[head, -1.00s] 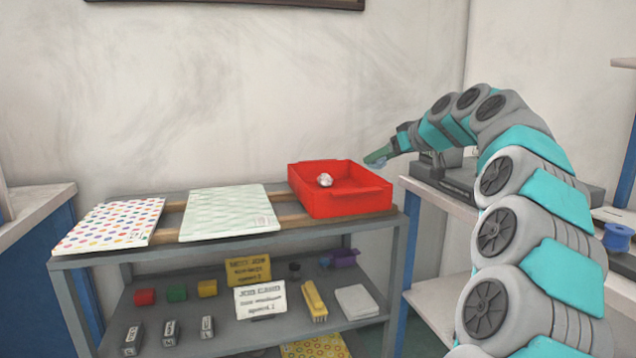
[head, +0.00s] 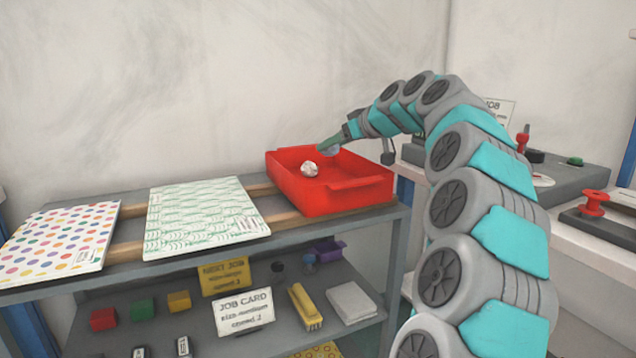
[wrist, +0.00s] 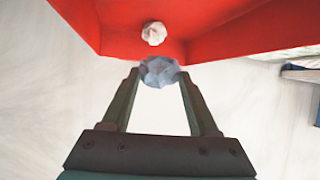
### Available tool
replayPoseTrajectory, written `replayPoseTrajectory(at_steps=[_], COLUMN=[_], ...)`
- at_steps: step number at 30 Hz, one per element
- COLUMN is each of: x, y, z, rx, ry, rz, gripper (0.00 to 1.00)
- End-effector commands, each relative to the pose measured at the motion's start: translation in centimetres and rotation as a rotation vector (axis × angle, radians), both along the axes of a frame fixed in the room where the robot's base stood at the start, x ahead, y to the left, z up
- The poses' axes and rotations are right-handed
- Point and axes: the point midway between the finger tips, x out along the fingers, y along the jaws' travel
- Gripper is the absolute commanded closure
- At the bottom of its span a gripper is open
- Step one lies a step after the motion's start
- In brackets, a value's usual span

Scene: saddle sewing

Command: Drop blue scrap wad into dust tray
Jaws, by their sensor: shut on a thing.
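My gripper (head: 328,147) is shut on a blue-grey crumpled wad (wrist: 159,71), which sits between its fingertips in the wrist view. In the head view the wad (head: 330,151) shows small under the fingertips, partly covered by them. The red dust tray (head: 345,198) stands on the right end of the shelf top. In the head view the gripper appears over the tray's back part, above its floor. In the wrist view the tray (wrist: 220,45) fills the top. A white crumpled wad (head: 309,169) lies inside the tray, to the left of my gripper.
A green-patterned board (head: 203,218) and a dotted board (head: 60,240) lie left of the tray. The lower shelf holds coloured blocks, cards (head: 243,312) and a yellow brush (head: 305,307). A bench with a red spool (head: 593,203) stands at right.

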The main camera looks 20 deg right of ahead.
Motion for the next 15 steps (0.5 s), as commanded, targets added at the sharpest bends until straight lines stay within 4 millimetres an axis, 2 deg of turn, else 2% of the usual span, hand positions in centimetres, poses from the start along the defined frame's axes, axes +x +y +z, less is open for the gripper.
replayPoseTrajectory(at_steps=[1, 6, 15], x=[-0.1, 0.0, 0.0], y=[0.0, 0.0, 0.0], z=[-0.8, -2.2, -2.5], rx=[0.0, 0.0, -0.001], ry=[0.0, -0.002, -0.002], rz=[0.001, -0.002, -0.001], gripper=[0.9, 0.9, 0.9])
